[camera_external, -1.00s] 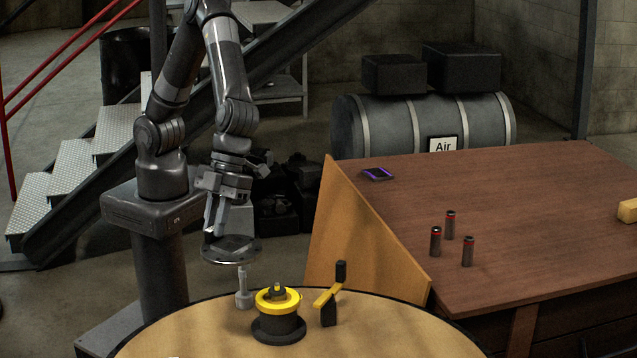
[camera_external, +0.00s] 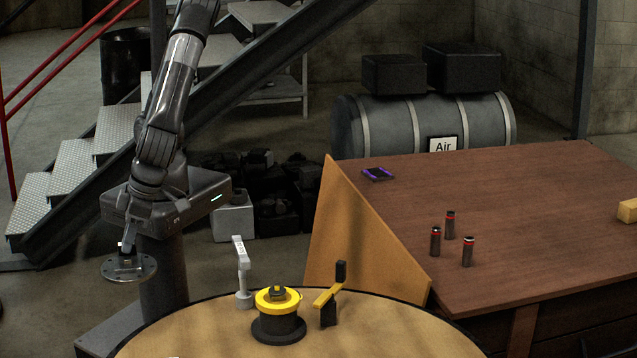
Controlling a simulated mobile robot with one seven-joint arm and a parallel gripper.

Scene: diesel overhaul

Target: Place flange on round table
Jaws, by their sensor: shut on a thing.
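The flange is a dark grey round disc (camera_external: 112,269) with small holes near its rim, at the left of the external view. My gripper (camera_external: 129,251) is shut on it from above; the fingers are small and partly hidden. The flange hangs roughly level in the air, left of the round table and in front of my base column. The round table (camera_external: 190,335) has a tan top with a dark edge and fills the bottom of the view.
On the round table stand a grey hammer-like tool (camera_external: 242,270), a yellow and black round part (camera_external: 278,320) and a yellow-handled black piece (camera_external: 329,305). A wooden workbench (camera_external: 510,220) with several small items stands at right. The table's left part is clear.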

